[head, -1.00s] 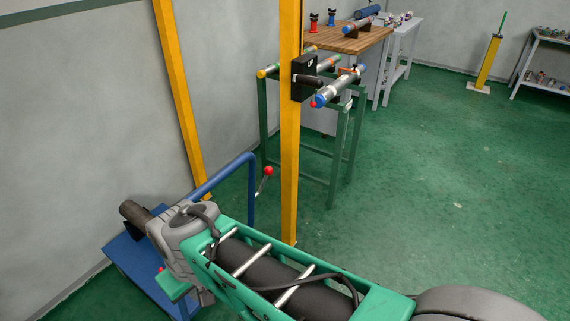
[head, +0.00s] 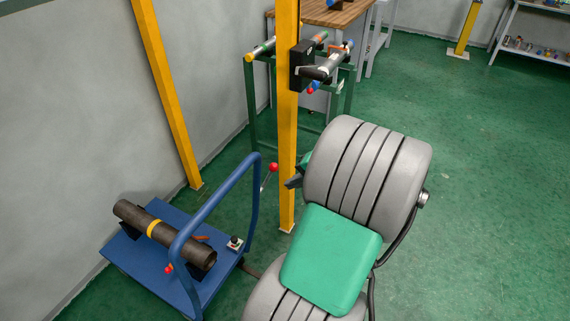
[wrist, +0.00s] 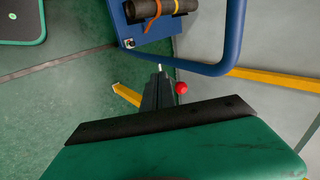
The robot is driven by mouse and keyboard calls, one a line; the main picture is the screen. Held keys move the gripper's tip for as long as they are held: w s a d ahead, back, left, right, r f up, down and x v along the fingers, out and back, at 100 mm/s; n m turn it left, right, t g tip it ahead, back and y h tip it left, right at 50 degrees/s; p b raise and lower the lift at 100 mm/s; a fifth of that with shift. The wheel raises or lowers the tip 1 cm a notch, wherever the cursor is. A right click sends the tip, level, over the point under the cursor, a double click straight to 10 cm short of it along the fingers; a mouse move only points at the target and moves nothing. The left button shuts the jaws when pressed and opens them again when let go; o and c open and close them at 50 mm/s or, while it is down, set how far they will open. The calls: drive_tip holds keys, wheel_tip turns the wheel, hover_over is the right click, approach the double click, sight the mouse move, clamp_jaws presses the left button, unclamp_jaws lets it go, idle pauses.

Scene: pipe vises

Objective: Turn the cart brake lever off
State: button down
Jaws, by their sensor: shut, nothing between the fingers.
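The blue cart (head: 133,254) stands at lower left, with its tubular handle (head: 217,196) rising on the right. The brake lever's red ball (head: 273,167) tops a thin metal rod just right of the handle. In the wrist view the red ball (wrist: 181,87) sits just right of my fingers, and part of the rod shows past their tips. My gripper (wrist: 159,72) is shut and empty, close beside the lever; I cannot tell if they touch. In the head view its dark tip (head: 292,183) shows just right of the ball, the rest mostly hidden by my arm.
A dark pipe (head: 165,234) with a yellow band lies on the cart. A yellow post (head: 287,130) stands close behind my gripper. A green pipe stand (head: 252,115) and a wooden bench (head: 335,12) are behind. Green floor (head: 480,200) is clear at right.

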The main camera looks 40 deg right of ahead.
drive_tip(key=s+d+r+m+t+h, duration=0.1)
drive_tip(key=s+d+r+m+t, duration=0.1)
drive_tip(key=s+d+m, duration=0.3)
drive_tip(key=w+f+n, duration=0.1)
drive_tip(key=w+f, duration=0.2)
drive_tip(key=w, duration=0.3)
drive_tip(key=w+a+f+n, duration=0.1)
drive_tip(key=w+f, duration=0.1)
drive_tip(key=w, duration=0.4)
drive_tip(key=shift+w+f+p, duration=0.3)
drive_tip(key=shift+w+f, duration=0.05)
drive_tip(key=shift+f, duration=0.05)
